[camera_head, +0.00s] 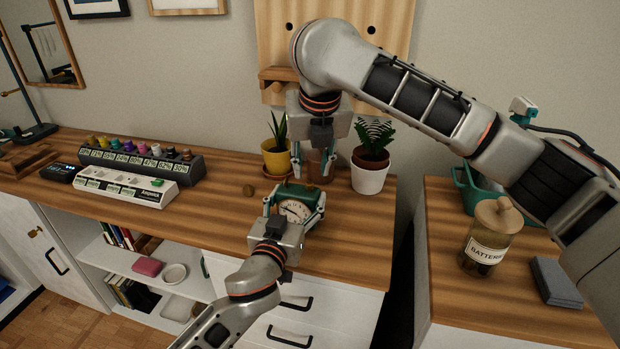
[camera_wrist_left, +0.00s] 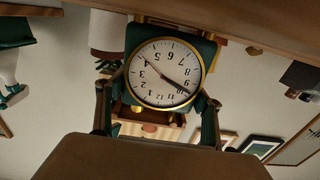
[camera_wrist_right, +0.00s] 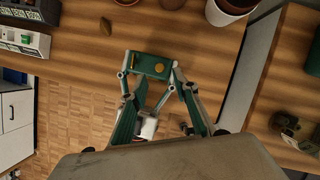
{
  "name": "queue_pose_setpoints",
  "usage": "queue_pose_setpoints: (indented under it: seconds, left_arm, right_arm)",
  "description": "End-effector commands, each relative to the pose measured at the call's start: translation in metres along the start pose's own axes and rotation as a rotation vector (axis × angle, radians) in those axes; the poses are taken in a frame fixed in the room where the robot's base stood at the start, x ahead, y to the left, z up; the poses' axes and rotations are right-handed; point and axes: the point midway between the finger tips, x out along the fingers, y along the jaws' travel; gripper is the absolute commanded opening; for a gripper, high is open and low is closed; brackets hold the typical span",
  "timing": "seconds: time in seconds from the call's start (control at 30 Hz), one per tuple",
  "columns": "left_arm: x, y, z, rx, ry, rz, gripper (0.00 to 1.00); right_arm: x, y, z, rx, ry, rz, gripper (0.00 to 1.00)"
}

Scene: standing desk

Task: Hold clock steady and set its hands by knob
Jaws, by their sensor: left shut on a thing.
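The green clock (camera_head: 293,200) stands near the front edge of the wooden desk. Its white, gold-rimmed dial (camera_wrist_left: 165,72) faces my left gripper and appears upside down in the left wrist view. My left gripper (camera_head: 294,212) is shut on the clock, one finger on each side of the case. A round gold knob (camera_wrist_right: 158,68) shows on the green case in the right wrist view. My right gripper (camera_head: 315,168) points down above and slightly behind the clock. Its fingers (camera_wrist_right: 163,92) are apart with nothing between them, and the knob is clear of them.
A yellow plant pot (camera_head: 277,160), a terracotta pot (camera_head: 318,165) and a white plant pot (camera_head: 369,176) stand close behind the clock. A small brown object (camera_head: 249,190) lies to its left. A white device (camera_head: 125,187) is farther left. The desk right of the clock is clear.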

Motion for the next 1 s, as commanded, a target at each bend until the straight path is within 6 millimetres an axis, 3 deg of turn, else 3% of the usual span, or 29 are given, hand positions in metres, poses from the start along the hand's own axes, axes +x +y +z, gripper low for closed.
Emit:
queue_pose_setpoints:
  seconds: [0.1,0.3,0.7,0.73,0.83,1.0]
  left_arm:
    - [0.0,0.0,0.001,0.001,-0.001,0.0,0.37]
    - [0.0,0.0,0.001,0.001,-0.001,0.0,0.37]
    - [0.0,0.0,0.001,0.001,-0.001,0.0,0.37]
    - [0.0,0.0,0.001,0.001,-0.001,-0.001,0.37]
    - [0.0,0.0,0.001,0.001,-0.001,-0.001,0.37]
    - [0.0,0.0,0.001,0.001,-0.001,-0.001,0.37]
  right_arm:
    - [0.022,0.001,-0.002,0.0,0.004,0.002,0.29]
    - [0.045,0.0,0.0,0.001,0.001,0.001,0.29]
    - [0.052,0.0,0.0,-0.001,-0.001,0.001,0.29]
    - [0.052,0.0,0.0,-0.001,-0.001,0.001,0.27]
    - [0.052,0.0,0.0,-0.001,-0.001,0.001,0.01]
    - [0.052,0.0,0.0,-0.001,-0.001,0.0,0.0]
